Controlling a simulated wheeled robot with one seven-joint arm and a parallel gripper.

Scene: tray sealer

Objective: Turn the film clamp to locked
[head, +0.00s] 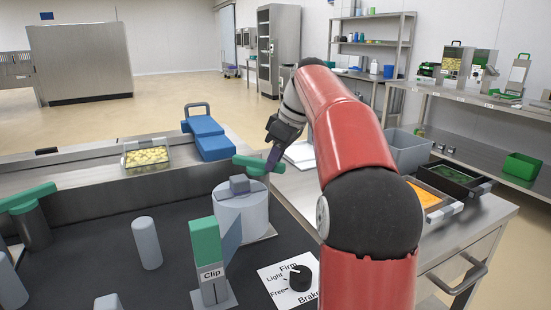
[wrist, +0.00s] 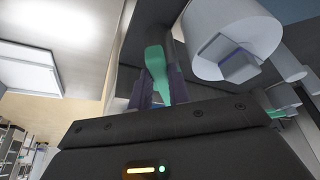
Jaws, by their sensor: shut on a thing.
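A green lever (head: 250,164) stands behind the white film roll (head: 240,212); I take it to be the film clamp's handle. In the wrist view the lever (wrist: 157,72) lies between my two fingers and runs up to a dark round post (wrist: 155,38). My gripper (head: 272,158) is shut on this lever, coming from the right and above. No locked mark shows near it, and the lever's foot is hidden behind the film roll in the head view. The film roll (wrist: 232,45) is close beside the lever in the wrist view.
A green-topped post labelled Clip (head: 207,250) and a dial (head: 300,278) marked Free, Light, Firm and Brake stand in front. Another green lever (head: 27,198) is at far left. Grey pegs (head: 147,243) stand on the dark deck. A food tray (head: 146,157) lies behind.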

